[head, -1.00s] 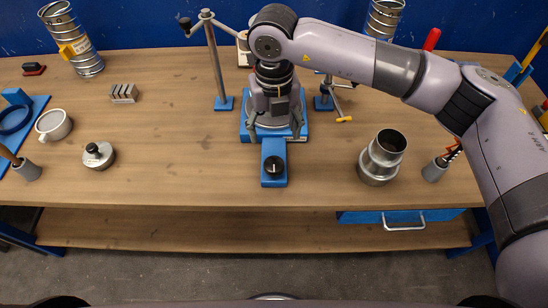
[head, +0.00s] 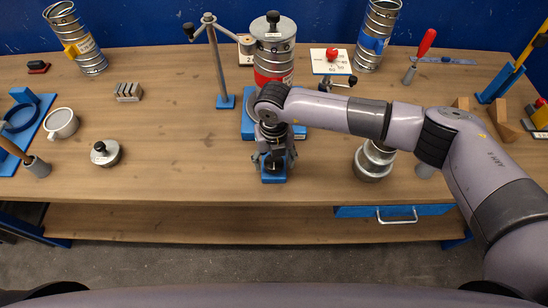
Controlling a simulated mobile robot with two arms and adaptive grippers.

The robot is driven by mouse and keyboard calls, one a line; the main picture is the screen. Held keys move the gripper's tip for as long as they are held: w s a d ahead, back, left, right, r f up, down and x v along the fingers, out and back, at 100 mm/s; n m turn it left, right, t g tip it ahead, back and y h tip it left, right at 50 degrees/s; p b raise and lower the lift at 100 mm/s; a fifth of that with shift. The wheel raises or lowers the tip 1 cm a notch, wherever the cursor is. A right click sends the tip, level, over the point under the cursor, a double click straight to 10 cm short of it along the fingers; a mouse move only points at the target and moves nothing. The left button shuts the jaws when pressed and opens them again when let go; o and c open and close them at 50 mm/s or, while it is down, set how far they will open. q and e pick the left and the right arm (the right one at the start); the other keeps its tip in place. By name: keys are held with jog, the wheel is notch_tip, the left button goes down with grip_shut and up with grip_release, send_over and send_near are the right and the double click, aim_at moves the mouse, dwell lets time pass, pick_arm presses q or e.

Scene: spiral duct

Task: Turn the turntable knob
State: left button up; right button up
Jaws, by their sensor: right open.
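The turntable (head: 249,128) is a blue base at the back middle of the bench. A metal canister with a red band (head: 273,52) stands at it. A blue block (head: 273,179) extends from its front and carries the black turntable knob. My right gripper (head: 275,161) is open and points down over this block, its fingers to either side of the knob's place. The gripper largely covers the knob, and I cannot tell whether the fingers touch it. My left gripper is not in view.
A post with a crank arm (head: 219,65) stands left of the turntable. A metal reducer duct (head: 372,164) stands to the right. A lidded round tin (head: 105,153) and a grey slotted block (head: 128,92) sit left. The bench between them is clear.

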jog(key=shift+c, duration=0.4)
jog(key=c, duration=1.1)
jog(key=shift+f+n+b, duration=0.15)
jog(key=shift+n+b, duration=0.15)
jog(key=shift+b, duration=0.25)
jog(key=n+b, duration=1.4)
jog(key=b, duration=0.7)
jog(key=shift+w+f, duration=0.1)
jog(key=shift+f, duration=0.05)
jog(key=shift+r+n+b, duration=0.15)
jog(key=shift+n+b, duration=0.8)
jog(key=shift+n, duration=0.1)
jog(key=shift+r+n+b, duration=0.15)
jog(key=shift+n+b, duration=0.8)
jog(key=shift+n, duration=0.1)
jog(key=o, duration=1.2)
